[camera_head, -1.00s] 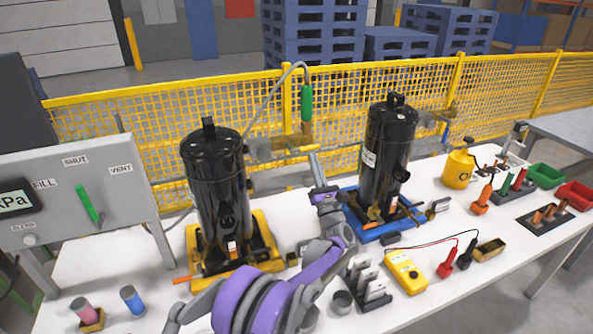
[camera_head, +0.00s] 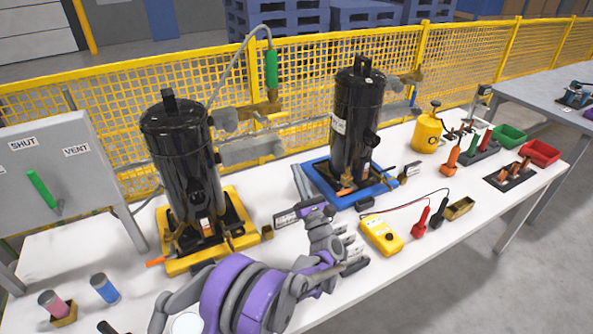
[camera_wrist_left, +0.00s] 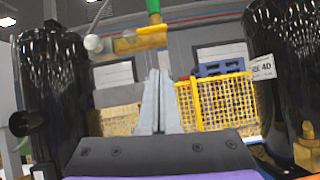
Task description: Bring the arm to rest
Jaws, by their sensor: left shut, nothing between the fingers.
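My left arm comes in from the bottom of the head view, purple and grey. Its left gripper (camera_head: 299,168) points up and away, between the two black compressors and just left of the blue tray (camera_head: 352,204). In the left wrist view the two grey fingers (camera_wrist_left: 155,76) are together with nothing between them. One black compressor (camera_head: 182,160) stands upright on a yellow base (camera_head: 243,240) to the left of the gripper. The other black compressor (camera_head: 356,118) stands in the blue tray to the right. My right gripper is not in view.
A yellow meter (camera_head: 381,236) with red and black probes lies right of my wrist. A yellow mesh fence (camera_head: 260,95) runs behind the table. A hose with a green handle (camera_head: 271,68) hangs near the left compressor. A grey panel (camera_head: 60,175) stands at left.

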